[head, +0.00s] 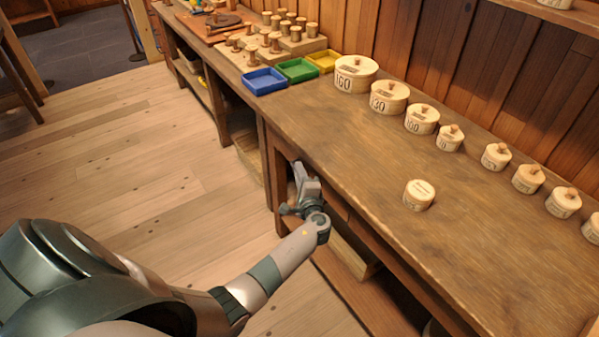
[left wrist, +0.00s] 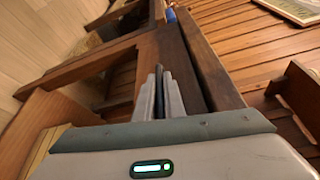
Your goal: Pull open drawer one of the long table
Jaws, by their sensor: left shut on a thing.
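The long table (head: 330,130) runs from the upper left to the lower right in the head view. My left gripper (head: 299,175) is at its front, just below the top edge. In the left wrist view its two grey fingers (left wrist: 160,96) are close together on a thin dark bar, which looks like a drawer handle (left wrist: 159,73). A brown wooden front (left wrist: 174,62) lies beside the fingers, under the tabletop edge. My gripper hides much of the drawer in the head view, and I cannot tell how far it stands out. My right gripper is not in view.
Several round lidded wooden boxes (head: 389,98) line the back of the tabletop; one small box (head: 419,195) stands nearer the front. Blue (head: 264,81), green (head: 297,70) and yellow (head: 322,61) trays sit farther left. The floor (head: 150,150) before the table is clear.

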